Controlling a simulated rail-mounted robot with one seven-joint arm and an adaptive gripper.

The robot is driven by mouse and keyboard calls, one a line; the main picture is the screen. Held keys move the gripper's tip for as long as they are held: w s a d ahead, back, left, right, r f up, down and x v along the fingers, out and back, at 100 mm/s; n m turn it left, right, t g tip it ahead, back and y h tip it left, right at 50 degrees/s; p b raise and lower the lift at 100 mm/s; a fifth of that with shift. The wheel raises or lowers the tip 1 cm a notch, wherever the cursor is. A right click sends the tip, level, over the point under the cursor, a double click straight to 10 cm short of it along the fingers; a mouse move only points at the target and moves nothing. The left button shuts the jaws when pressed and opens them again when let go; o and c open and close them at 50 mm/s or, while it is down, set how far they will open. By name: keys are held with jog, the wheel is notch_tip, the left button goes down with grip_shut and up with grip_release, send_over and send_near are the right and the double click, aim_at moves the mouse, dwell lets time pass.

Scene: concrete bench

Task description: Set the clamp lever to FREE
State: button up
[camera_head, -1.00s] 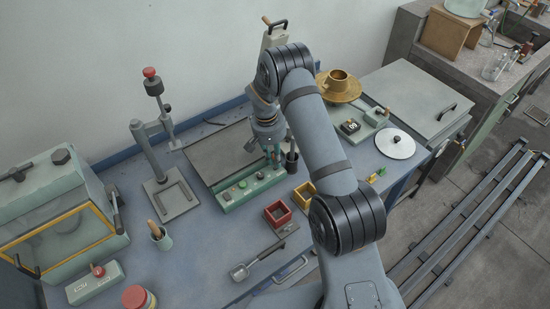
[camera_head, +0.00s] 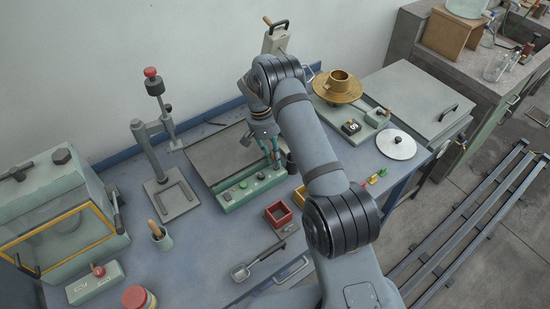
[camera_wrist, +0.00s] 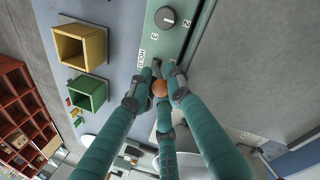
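The green control panel (camera_head: 252,187) lies along the front of a grey plate on the bench. In the wrist view the panel (camera_wrist: 172,45) carries a dial and a HOLD label (camera_wrist: 141,57). A small orange-brown ball knob (camera_wrist: 160,89), apparently the clamp lever's, shows beside that label. The lever's shaft and any FREE label are hidden by my fingers. My gripper (camera_wrist: 163,80) has its three teal fingers gathered around the knob, pointing at the panel. I cannot tell whether they press on it. In the head view my gripper (camera_head: 274,160) is at the panel's right end.
A red bin (camera_head: 279,214) stands in front of the panel; a yellow bin (camera_wrist: 80,48) and a green bin (camera_wrist: 86,94) show in the wrist view. A metal scoop (camera_head: 241,271) lies in front. A press stand (camera_head: 172,197) is left. A brass dish (camera_head: 338,88) stands behind right.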

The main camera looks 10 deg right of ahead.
jog(key=o, duration=0.4)
jog(key=shift+s, duration=0.1)
jog(key=shift+c, duration=0.2)
jog(key=v, duration=1.2)
jog(key=shift+f, duration=0.1)
jog(key=x, duration=1.2)
jog(key=shift+s, duration=0.1)
jog(key=shift+d+t, duration=0.1)
jog(key=shift+t, duration=0.2)
